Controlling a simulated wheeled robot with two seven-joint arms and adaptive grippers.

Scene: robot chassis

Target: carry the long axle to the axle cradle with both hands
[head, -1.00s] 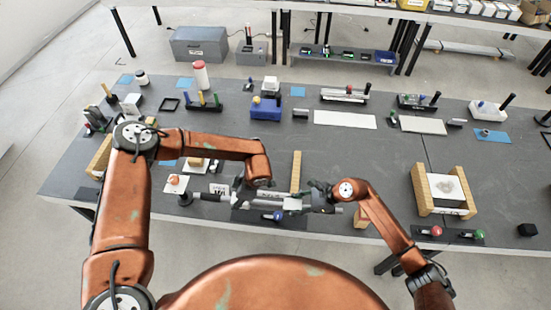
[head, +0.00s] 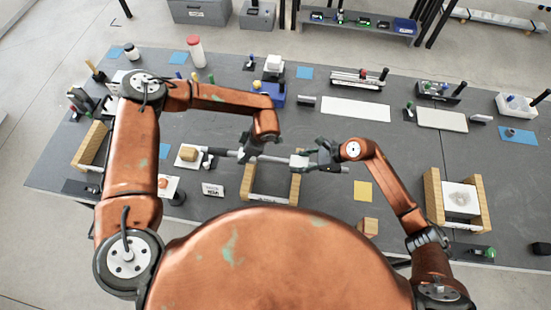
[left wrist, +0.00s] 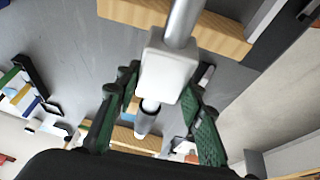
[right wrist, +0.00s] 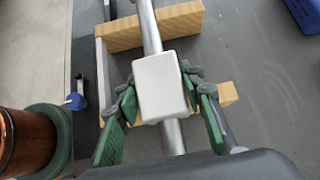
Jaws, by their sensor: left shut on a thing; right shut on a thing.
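The long axle (head: 275,158) is a grey metal shaft with white blocks on it, roughly level across the picture. My left gripper (head: 247,153) is shut on its left part, around a white block that shows in the left wrist view (left wrist: 168,68). My right gripper (head: 322,156) is shut on its right part, around another white block in the right wrist view (right wrist: 160,85). A wooden-sided stand (head: 295,189), which looks like the axle cradle, is below and in front of the axle in the head view. Contact between them cannot be told.
Another wooden-sided stand (head: 432,196) with a white panel is at the right. A yellow square (head: 363,191) and a small wooden block (head: 368,227) lie right of the middle stand. A labelled card (head: 213,190) stands to its left. A blue bin (head: 272,97) is behind.

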